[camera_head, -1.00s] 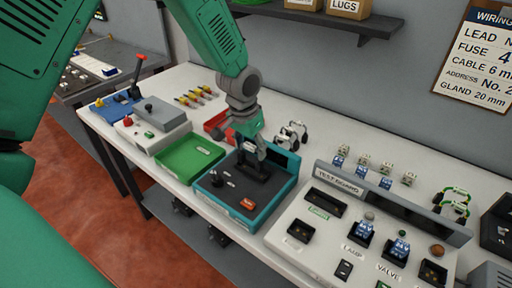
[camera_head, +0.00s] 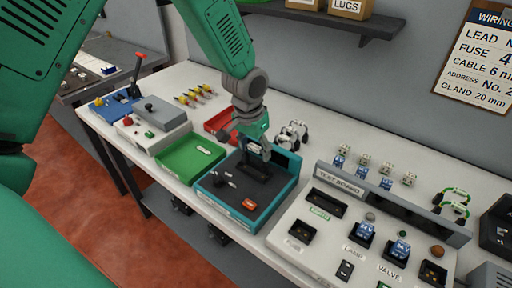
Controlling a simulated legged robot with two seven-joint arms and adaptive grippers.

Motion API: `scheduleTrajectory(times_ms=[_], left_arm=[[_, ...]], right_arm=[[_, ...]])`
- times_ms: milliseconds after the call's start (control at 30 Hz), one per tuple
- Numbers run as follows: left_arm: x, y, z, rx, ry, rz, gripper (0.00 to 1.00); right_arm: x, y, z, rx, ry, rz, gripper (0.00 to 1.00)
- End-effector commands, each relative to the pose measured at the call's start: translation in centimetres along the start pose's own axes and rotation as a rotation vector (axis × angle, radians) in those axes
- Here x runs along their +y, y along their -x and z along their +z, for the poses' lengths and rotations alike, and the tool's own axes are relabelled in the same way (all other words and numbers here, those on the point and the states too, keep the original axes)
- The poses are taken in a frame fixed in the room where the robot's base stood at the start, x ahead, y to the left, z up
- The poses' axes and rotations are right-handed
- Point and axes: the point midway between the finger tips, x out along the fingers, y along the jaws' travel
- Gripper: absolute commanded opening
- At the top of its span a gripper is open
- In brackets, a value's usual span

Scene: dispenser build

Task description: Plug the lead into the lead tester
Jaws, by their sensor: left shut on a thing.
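The lead tester appears to be the teal-edged box (camera_head: 229,214) with a dark top, a black upright block (camera_head: 255,172) and an orange part (camera_head: 249,204). My left gripper (camera_head: 259,152) is just above that block, pointing down. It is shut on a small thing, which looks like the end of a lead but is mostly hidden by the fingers. I cannot tell whether it touches the block. A white and black lead (camera_head: 292,134) lies behind the tester. My right gripper is out of view.
A green tray (camera_head: 190,158) and a grey box (camera_head: 160,113) are left of the tester. A red tray (camera_head: 220,124) is behind it. The test board (camera_head: 338,183) stands close on the right. A shelf (camera_head: 330,20) hangs above at the back.

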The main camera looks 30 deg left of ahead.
Motion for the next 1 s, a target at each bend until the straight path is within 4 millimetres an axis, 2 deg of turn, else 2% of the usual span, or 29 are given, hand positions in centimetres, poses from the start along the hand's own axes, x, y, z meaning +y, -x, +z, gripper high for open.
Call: scheduleTrajectory(times_ms=[300,700,1000], left_arm=[[0.7,0.2,-0.1,0.001,-0.004,-0.006,0.24],[-0.6,-0.1,0.1,0.001,-0.001,0.002,0.24],[-0.7,-0.1,0.1,0.001,-0.002,-0.002,0.24]], right_arm=[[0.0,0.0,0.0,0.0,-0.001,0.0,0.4],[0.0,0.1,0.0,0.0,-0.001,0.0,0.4],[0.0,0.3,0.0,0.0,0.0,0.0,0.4]])
